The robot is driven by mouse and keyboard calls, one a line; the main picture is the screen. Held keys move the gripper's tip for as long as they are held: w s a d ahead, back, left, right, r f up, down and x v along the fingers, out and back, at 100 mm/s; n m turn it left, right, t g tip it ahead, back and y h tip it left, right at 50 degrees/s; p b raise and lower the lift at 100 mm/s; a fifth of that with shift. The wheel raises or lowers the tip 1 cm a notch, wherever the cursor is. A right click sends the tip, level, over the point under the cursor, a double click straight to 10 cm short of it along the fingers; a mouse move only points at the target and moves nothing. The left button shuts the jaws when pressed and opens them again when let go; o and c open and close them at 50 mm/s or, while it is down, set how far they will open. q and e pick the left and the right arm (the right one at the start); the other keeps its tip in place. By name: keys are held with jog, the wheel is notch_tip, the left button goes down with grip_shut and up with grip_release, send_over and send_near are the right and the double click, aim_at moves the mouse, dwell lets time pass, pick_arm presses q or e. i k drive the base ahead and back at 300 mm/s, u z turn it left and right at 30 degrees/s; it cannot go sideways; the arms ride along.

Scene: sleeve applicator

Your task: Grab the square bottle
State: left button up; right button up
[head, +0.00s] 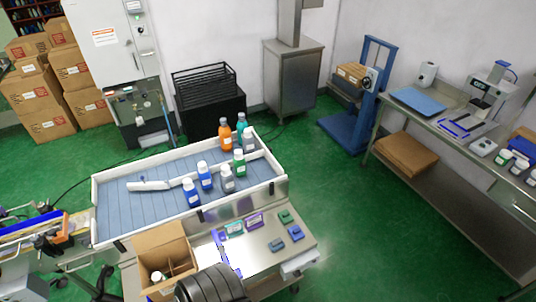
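Several small bottles stand upright at the right half of a blue-grey sorting table (135,208) with raised white edges. In the head view I see an orange bottle (224,131), a teal bottle (241,122), a grey bottle (248,140), a green-capped bottle (239,163), a blue bottle (205,176), a second grey bottle (227,181) and a second blue bottle (191,194). They are too small for me to tell which one is square.
A white guide rail (150,185) lies across the sorting table. In front, a steel shelf (262,240) bears small coloured blocks and an open cardboard box (160,242). A workbench (455,140) stands at right. Green floor (350,215) is clear between them.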

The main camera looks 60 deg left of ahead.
aim_at(239, 160)
jog(key=i, duration=1.65)
jog(key=u, duration=4.15)
jog(key=i, duration=0.45)
jog(key=u, duration=0.1)
